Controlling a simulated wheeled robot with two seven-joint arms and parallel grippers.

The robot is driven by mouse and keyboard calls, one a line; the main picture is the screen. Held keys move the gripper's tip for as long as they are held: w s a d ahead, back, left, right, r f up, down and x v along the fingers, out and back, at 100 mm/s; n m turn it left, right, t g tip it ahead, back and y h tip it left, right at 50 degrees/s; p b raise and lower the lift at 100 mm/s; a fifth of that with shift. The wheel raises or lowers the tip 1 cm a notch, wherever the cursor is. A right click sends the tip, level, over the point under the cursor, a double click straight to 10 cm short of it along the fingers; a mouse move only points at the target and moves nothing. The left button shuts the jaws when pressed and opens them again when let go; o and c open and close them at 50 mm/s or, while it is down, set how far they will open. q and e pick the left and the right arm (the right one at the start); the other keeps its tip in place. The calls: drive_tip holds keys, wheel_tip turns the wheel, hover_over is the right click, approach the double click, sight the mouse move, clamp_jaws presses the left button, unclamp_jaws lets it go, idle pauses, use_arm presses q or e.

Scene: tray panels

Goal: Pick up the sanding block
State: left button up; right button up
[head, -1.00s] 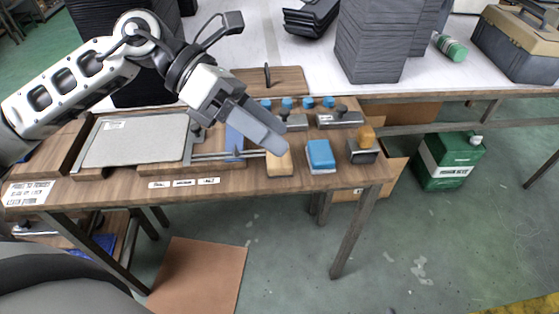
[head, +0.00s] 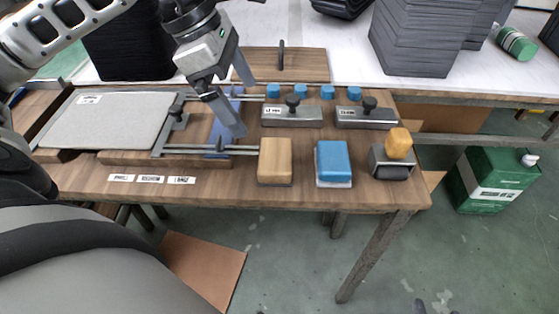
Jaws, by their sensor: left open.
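A tan wooden block (head: 275,160) with a thin dark base lies near the front edge of the wooden work table. A blue block (head: 333,162) with a pale base lies just right of it. Either could be the sanding block; I cannot tell which from its look. My left gripper (head: 244,106) is open and empty. Its two fingers point down above the table, to the left of and behind the tan block, apart from it. My right gripper is not in view.
A dark roller-like tool with a yellow knob (head: 399,144) sits right of the blue block. Two metal clamp bars with black knobs (head: 293,114) lie behind the blocks. A grey panel (head: 110,121) in a frame is at left. Strips labelled with text line the front edge.

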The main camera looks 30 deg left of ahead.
sight(275, 154)
use_arm(q)
drive_tip(key=x, duration=1.4)
drive_tip(key=shift+s, duration=0.15)
drive_tip(key=c, duration=0.9)
